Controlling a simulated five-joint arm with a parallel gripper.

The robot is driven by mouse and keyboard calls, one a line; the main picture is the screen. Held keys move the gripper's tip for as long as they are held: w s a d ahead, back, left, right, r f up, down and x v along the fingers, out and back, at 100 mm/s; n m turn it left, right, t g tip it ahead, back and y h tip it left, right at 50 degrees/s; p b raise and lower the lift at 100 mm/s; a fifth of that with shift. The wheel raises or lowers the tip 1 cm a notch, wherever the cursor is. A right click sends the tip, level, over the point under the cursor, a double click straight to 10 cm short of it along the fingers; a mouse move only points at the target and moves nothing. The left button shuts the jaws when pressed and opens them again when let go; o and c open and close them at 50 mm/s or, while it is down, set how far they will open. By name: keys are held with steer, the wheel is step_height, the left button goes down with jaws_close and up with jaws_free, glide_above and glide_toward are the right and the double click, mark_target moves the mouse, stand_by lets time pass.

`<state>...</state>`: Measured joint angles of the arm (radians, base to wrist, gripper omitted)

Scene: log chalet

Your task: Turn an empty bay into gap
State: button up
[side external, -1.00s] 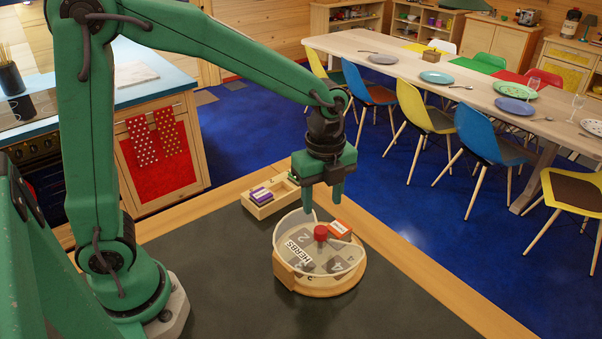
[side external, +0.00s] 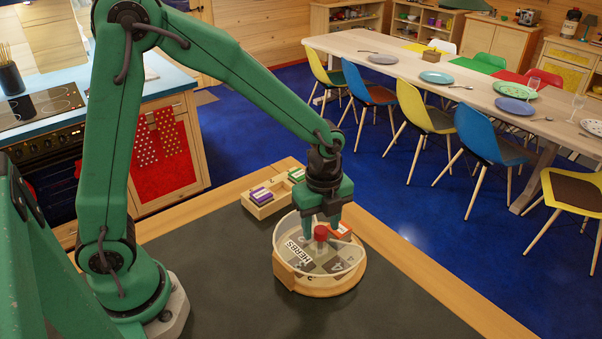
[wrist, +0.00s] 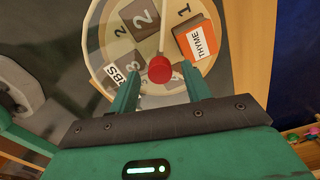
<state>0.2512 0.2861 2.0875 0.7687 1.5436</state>
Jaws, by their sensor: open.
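A round wooden turntable (side external: 318,285) with a clear raised rim and numbered bays stands on the dark mat. A red knob (side external: 321,232) rises at its centre. An orange box (side external: 341,230) stands in the bay marked 1; its label reads THYME in the wrist view (wrist: 202,40). The bays marked 2 (wrist: 145,20) and 4 (side external: 338,265) show bare floors. A HERBS label (side external: 298,251) shows at the left front. My gripper (side external: 321,234) is low over the turntable, open, with a finger on either side of the knob (wrist: 160,69). I cannot tell whether they touch it.
A wooden tray (side external: 262,211) behind the turntable holds a purple box (side external: 260,194) and a green box (side external: 296,175). The dark mat (side external: 225,290) is clear to the left and front. A wooden table edge (side external: 420,270) runs along the right.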

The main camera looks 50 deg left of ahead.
steer(key=shift+f, duration=0.3)
steer(key=c, duration=1)
steer(key=shift+n, duration=0.4)
